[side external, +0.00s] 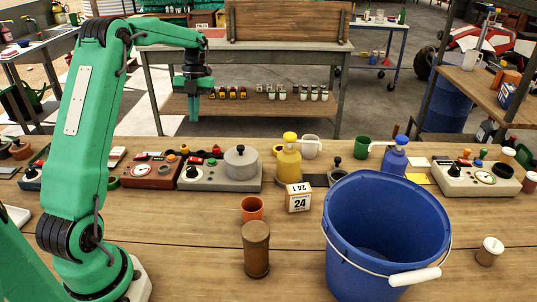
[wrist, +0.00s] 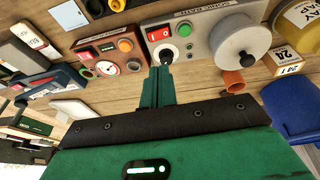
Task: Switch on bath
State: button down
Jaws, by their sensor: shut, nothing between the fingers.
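The bath (side external: 222,172) is a grey box with a round grey lid, in the back row on the bench. In the wrist view the bath (wrist: 182,22) has a label ending in "BATH". Its panel holds a red rocker switch (wrist: 158,34), a green round button (wrist: 184,30) and a black knob (wrist: 167,56). My gripper (side external: 193,118) is shut and empty, pointing down, above and behind the row in the side view. In the wrist view its fingertips (wrist: 160,70) overlap the panel's near edge by the knob; I cannot tell whether they touch.
A brown-red device (side external: 153,170) stands left of the bath. A yellow bottle (side external: 289,160), an orange cup (side external: 252,208), a calendar block (side external: 299,197) and a brown cylinder (side external: 256,250) stand to the right and front. A large blue bucket (side external: 385,240) fills the front right.

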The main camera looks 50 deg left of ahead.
jog(key=shift+v, duration=0.85)
jog(key=shift+s+a+r, duration=0.1)
jog(key=shift+r, duration=0.1)
jog(key=shift+f, duration=0.1)
send_over(192, 158)
jog(key=f, duration=0.7)
jog(key=w+f, duration=0.1)
jog(key=f, duration=0.3)
jog(key=shift+f, duration=0.25)
jog(key=shift+s+a+f, duration=0.1)
jog(key=shift+s+f, duration=0.1)
jog(key=shift+f, duration=0.7)
jog(key=shift+s+a+f, duration=0.15)
jog(key=shift+f, duration=0.25)
